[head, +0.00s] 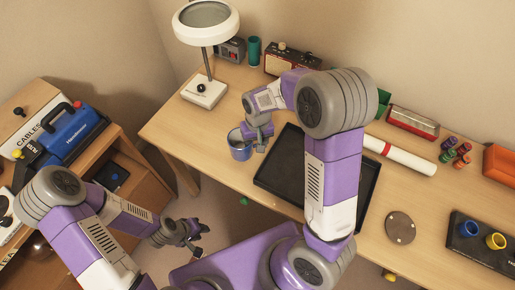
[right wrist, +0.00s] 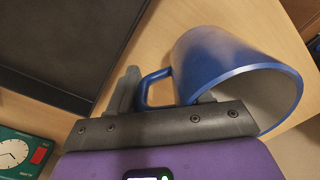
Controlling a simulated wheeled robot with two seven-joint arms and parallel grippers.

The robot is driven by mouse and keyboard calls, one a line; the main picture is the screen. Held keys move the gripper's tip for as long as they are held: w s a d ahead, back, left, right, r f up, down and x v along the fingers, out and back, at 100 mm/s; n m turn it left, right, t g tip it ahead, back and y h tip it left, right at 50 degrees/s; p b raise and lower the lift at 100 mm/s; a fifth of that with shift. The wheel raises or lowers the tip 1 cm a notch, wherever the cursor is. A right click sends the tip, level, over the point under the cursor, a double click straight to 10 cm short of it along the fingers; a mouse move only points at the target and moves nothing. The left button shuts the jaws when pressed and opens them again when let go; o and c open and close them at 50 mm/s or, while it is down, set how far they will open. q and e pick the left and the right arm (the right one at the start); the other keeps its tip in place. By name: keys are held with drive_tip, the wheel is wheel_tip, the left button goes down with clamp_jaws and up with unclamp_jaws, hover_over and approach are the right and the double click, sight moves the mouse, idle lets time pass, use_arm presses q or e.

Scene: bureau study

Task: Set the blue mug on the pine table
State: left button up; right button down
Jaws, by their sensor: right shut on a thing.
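The blue mug (head: 240,145) shows over the left part of the pale wooden pine table (head: 185,128). My right gripper (head: 258,136) is shut on the mug's handle, on its right side. In the right wrist view the mug (right wrist: 215,60) is tilted in the picture, its pale inside facing lower right, with the handle between the fingers (right wrist: 158,98). I cannot tell whether its base touches the tabletop. My left gripper (head: 192,238) is empty, low in front of the table, its fingers apart.
A black tray (head: 275,180) lies just right of the mug, partly behind my right arm. A white lamp (head: 204,92) and radios (head: 290,61) stand at the back. A white roll (head: 400,157) lies to the right. A wooden cabinet (head: 125,140) with a blue case (head: 72,130) stands left.

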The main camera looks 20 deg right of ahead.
drive_tip(key=shift+f+b, duration=0.55)
drive_tip(key=shift+f, duration=1.1)
drive_tip(key=shift+f, duration=0.15)
drive_tip(key=c, duration=0.8)
unclamp_jaws()
drive_tip(key=r+p, duration=0.4)
drive_tip(key=r, duration=0.8)
drive_tip(key=shift+d+r, duration=0.15)
drive_tip(key=shift+d, duration=0.05)
drive_tip(key=shift+r, duration=0.1)
